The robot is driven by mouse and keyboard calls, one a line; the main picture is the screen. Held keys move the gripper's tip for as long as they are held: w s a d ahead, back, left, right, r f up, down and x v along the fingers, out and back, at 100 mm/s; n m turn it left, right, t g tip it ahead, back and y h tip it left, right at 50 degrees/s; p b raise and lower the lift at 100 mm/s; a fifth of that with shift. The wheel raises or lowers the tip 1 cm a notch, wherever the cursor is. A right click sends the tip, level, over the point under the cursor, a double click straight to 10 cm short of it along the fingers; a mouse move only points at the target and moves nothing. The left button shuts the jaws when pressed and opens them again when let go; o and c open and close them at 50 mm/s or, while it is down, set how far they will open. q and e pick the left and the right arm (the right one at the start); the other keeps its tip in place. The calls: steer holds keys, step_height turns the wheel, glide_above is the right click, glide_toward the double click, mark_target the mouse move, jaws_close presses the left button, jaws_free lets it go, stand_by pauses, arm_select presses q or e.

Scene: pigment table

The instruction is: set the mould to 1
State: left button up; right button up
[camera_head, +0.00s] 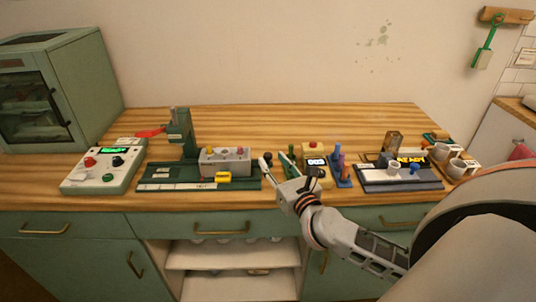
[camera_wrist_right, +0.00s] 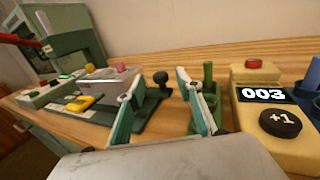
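A grey block with coloured knobs (camera_head: 225,160) sits on a long dark green base (camera_head: 160,186) with a pale scale strip, and a yellow piece (camera_head: 223,177) is at its front. I cannot tell for sure whether this block is the mould; no setting on it is readable. The block also shows in the right wrist view (camera_wrist_right: 103,82). A black ball-topped lever (camera_wrist_right: 160,78) stands at the base's right end, seen between my right fingers and apart from them. My right gripper (camera_head: 279,168) is open and empty, right of the base. My left gripper is out of view.
A yellow counter (camera_wrist_right: 275,145) reading 003, with a black +1 button, is close right of my right gripper. A green peg (camera_wrist_right: 208,85) stands beside the right finger. A control box (camera_head: 103,167) is left; a tray (camera_head: 400,185) is right.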

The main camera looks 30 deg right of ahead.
mark_target(243, 158)
steer(key=shift+w+d, duration=0.15)
steer(key=shift+w, duration=0.95)
steer(key=shift+w+d, duration=0.15)
steer(key=shift+w, duration=0.9)
jaws_close()
steer(key=w+a, duration=0.1)
steer(key=a, duration=0.1)
steer(key=w+a+p, duration=0.1)
steer(key=w+a, duration=0.2)
steer(key=a, duration=0.2)
steer(key=shift+w, duration=0.15)
steer(key=shift+d, duration=0.1)
jaws_free()
